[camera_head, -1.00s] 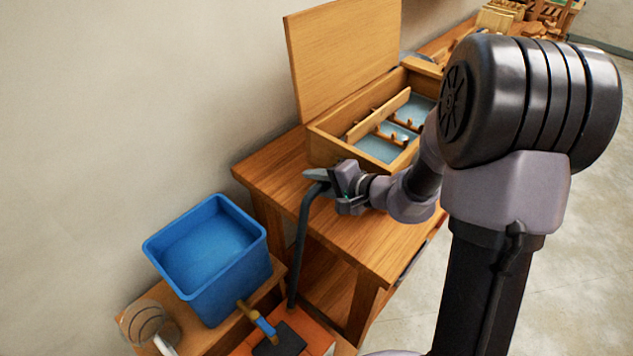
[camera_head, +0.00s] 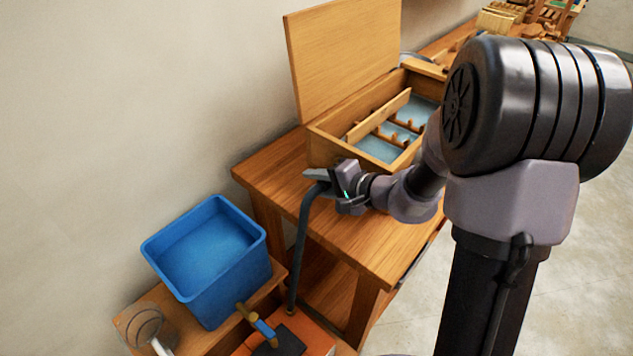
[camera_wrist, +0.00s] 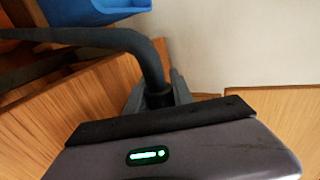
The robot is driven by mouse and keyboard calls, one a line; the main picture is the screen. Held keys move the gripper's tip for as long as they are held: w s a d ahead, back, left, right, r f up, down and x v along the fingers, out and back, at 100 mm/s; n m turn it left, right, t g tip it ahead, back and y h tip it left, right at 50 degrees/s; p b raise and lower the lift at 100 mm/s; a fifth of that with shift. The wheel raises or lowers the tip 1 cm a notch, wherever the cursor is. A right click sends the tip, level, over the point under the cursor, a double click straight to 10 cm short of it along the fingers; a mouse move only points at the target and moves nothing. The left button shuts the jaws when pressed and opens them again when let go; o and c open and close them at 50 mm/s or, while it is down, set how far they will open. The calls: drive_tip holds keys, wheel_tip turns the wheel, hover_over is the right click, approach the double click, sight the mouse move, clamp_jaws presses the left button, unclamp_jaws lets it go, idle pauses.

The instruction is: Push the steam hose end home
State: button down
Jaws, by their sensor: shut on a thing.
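The dark grey steam hose (camera_head: 301,240) rises from the low area by the orange box and bends over at its top into my gripper (camera_head: 318,182). My gripper is shut on the hose close to its end, above the near left part of the wooden bench, in front of the wooden box (camera_head: 322,149). In the wrist view the hose (camera_wrist: 130,42) arcs in from the left and bends down between the fingers (camera_wrist: 160,98). The hose's very end and any socket for it are hidden behind my gripper's body.
The wooden box stands open on the bench (camera_head: 262,179), its lid (camera_head: 345,60) upright and pegged rails inside. A blue tub (camera_head: 215,290) stands lower left. A yellow and blue valve handle (camera_head: 262,326) and an orange box (camera_head: 315,340) sit below. The floor at right is clear.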

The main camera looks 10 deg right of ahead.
drive_tip(key=shift+w+d, duration=0.4)
drive_tip(key=shift+d, duration=0.1)
idle(0.3)
drive_tip(key=c, duration=1)
unclamp_jaws()
drive_tip(key=shift+c, duration=0.2)
